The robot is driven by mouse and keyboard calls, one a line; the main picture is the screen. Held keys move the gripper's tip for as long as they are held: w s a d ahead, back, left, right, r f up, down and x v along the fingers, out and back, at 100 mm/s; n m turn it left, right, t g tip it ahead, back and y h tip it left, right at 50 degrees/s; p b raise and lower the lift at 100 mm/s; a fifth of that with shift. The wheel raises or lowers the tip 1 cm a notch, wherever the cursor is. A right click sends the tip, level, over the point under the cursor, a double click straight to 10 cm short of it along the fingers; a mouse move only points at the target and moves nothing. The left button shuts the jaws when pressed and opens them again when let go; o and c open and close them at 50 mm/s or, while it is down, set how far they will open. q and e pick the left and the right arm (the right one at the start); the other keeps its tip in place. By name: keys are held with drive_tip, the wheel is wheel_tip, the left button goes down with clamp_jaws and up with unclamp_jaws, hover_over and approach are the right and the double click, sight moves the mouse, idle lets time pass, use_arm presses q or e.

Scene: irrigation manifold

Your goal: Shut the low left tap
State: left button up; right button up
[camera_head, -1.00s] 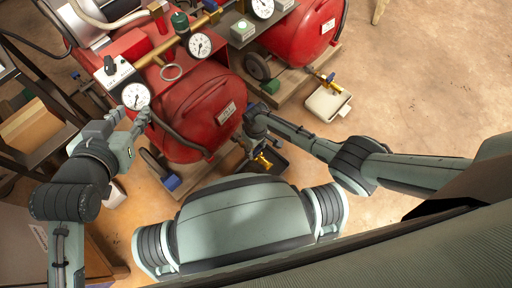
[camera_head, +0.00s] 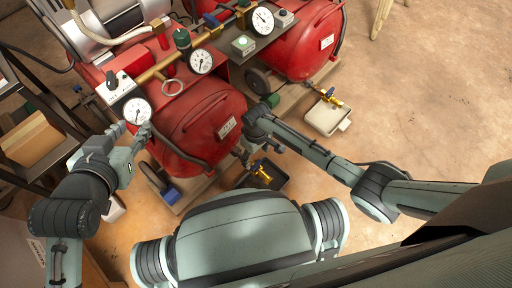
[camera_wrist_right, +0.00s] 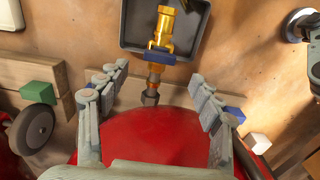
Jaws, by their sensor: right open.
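The low left tap is a brass valve (camera_head: 263,171) with a blue handle, on the left red tank's outlet above a black tray. In the right wrist view, its brass body (camera_wrist_right: 164,27) points away from me, and its blue handle (camera_wrist_right: 158,56) appears to lie across it. My right gripper (camera_wrist_right: 160,94) is open and empty, its fingers spread on either side of the outlet pipe, short of the handle. In the head view, my right gripper (camera_head: 243,154) is left of the tap, partly hidden. My left gripper (camera_head: 136,134) is beside the left tank, its fingers unclear.
The black tray (camera_head: 279,184) lies on the floor under the tap. The left red tank (camera_head: 199,122) stands close to both grippers. A second brass tap (camera_head: 331,96) sits over a pale tray (camera_head: 325,118) at the right. Gauges and brass pipes run above.

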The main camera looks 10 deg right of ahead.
drive_tip(key=shift+r, duration=2.7)
